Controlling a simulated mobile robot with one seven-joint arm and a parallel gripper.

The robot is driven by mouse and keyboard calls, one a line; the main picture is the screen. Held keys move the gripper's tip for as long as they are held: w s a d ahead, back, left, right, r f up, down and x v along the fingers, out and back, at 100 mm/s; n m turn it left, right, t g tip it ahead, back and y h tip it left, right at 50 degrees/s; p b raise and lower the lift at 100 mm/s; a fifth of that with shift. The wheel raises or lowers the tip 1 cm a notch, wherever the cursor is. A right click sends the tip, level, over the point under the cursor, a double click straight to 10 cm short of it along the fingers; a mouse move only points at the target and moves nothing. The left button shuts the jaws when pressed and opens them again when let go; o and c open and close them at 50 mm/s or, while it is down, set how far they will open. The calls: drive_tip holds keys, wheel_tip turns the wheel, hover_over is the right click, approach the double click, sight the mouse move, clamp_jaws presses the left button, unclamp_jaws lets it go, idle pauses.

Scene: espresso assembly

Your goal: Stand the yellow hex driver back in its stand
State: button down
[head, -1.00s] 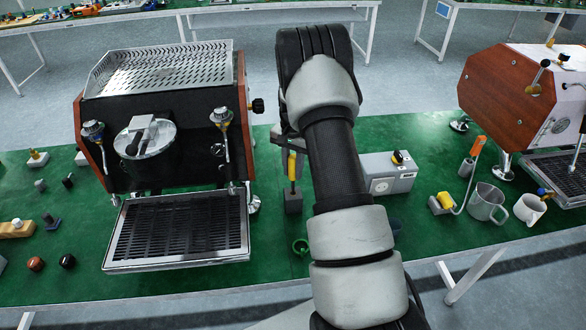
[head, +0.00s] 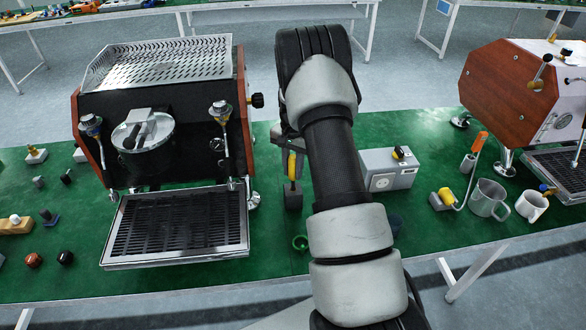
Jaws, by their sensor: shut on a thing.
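The yellow hex driver (head: 292,165) is upright, its yellow handle up and its thin shaft pointing down at the dark grey stand block (head: 293,197). The lower end of the shaft meets the top of the block in this view; I cannot tell how deep it sits. My gripper (head: 290,148) is at the top of the handle and shut on the driver, mostly hidden behind my arm. The fingertips are hard to make out.
An espresso machine (head: 165,130) with a drip tray (head: 178,228) stands close to the left. A grey box (head: 388,171) is to the right, then metal cups (head: 488,199) and an orange-handled tool (head: 479,143). A green ring (head: 300,243) lies in front of the stand.

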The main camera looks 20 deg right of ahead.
sight(293, 179)
drive_tip(key=shift+f+b, duration=1.7)
drive_tip(key=shift+f, duration=0.75)
idle(0.5)
idle(0.5)
drive_tip(key=c, duration=1.4)
unclamp_jaws()
drive_tip(key=shift+r, duration=0.1)
drive_tip(key=shift+r+p, duration=1.6)
drive_tip(key=shift+r, duration=1.35)
wheel_tip(293, 179, up, 17)
drive_tip(key=shift+r+p, duration=0.2)
drive_tip(key=shift+p, duration=0.4)
